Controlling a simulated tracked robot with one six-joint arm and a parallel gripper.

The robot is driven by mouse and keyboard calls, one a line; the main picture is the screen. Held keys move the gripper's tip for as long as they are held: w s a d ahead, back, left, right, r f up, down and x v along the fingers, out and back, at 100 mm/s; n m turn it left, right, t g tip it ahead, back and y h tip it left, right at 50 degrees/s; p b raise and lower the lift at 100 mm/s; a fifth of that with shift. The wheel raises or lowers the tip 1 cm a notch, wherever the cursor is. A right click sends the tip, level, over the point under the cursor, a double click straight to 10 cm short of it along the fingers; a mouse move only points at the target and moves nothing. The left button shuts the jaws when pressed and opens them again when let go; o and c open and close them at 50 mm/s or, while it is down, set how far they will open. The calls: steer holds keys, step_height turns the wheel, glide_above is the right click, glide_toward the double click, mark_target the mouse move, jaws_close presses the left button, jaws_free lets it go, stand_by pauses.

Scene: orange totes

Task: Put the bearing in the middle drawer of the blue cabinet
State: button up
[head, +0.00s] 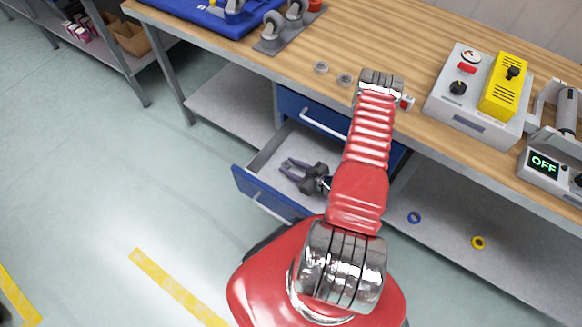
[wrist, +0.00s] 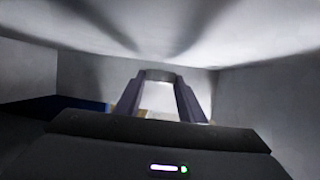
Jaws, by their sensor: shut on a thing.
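The blue cabinet (head: 310,118) stands under the workbench. The drawer below its closed top drawer is pulled out; this open drawer (head: 262,158) has a grey inside and a blue front. My gripper (head: 290,168) is inside it, low between the walls, pointing left. In the wrist view my gripper (wrist: 160,84) is shut on a small grey part, the bearing (wrist: 160,75), showing as a narrow band between the fingertips. The bearing is too small to make out in the head view. Whether it touches the drawer floor cannot be told.
Two small grey rings (head: 320,67) lie on the workbench (head: 390,40) near its front edge. Caster wheels (head: 272,30) and a control box (head: 480,95) stand there too. A blue ring (head: 414,217) and a yellow ring (head: 478,242) lie on the lower shelf at right.

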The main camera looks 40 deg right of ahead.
steer(key=shift+a+f, duration=0.1)
steer(key=shift+f, duration=0.7)
steer(key=o, duration=1.2)
steer(key=shift+r, duration=0.45)
steer(key=shift+s+r, duration=0.2)
steer(key=shift+s, duration=0.05)
steer(key=shift+v, duration=3.55)
steer(key=shift+r, duration=0.1)
